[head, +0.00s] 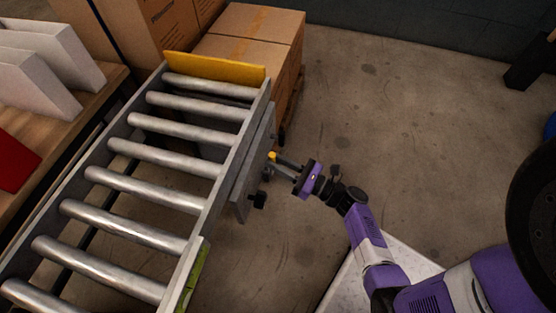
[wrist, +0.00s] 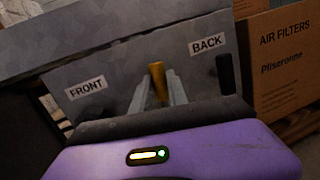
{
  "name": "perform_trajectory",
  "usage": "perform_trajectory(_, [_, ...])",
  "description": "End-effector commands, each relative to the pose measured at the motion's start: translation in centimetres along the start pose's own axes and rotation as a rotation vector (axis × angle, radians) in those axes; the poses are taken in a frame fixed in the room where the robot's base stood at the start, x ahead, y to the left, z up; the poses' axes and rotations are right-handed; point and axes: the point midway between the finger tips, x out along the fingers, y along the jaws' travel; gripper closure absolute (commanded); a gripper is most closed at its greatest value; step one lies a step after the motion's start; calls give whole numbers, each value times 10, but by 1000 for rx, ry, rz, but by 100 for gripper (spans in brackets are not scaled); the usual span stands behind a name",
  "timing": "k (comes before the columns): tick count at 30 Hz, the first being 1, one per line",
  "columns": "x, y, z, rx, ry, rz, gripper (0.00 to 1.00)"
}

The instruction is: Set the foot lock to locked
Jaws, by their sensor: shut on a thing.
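A grey panel (head: 255,165) is fixed to the right side of the roller conveyor. In the wrist view the panel (wrist: 120,78) bears a FRONT label (wrist: 86,88) at left and a BACK label (wrist: 207,43) at right. A short yellow lever (head: 272,156) sticks out between the labels and also shows in the wrist view (wrist: 158,84). My gripper (head: 279,160) is shut on this lever, with a grey finger on each side. It shows in the wrist view too (wrist: 160,88). The lever's base is partly hidden. I see no label reading locked.
The conveyor's rollers (head: 165,188) end at a yellow stop plate (head: 215,69). Cardboard boxes (head: 255,28) stand behind it. A black knob (head: 259,200) sits near the panel's lower edge.

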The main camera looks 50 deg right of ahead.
Motion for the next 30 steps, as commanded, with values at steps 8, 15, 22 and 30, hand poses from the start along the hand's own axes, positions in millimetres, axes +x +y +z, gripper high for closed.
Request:
perform_trajectory(8, [-3, 7, -3, -91, -16, 13, 100])
perform_trajectory(15, [-3, 8, -2, -112, -20, 17, 100])
perform_trajectory(22, [-3, 8, -2, -112, -20, 17, 100])
perform_trajectory(30, [-3, 8, -2, -112, -21, 18, 59])
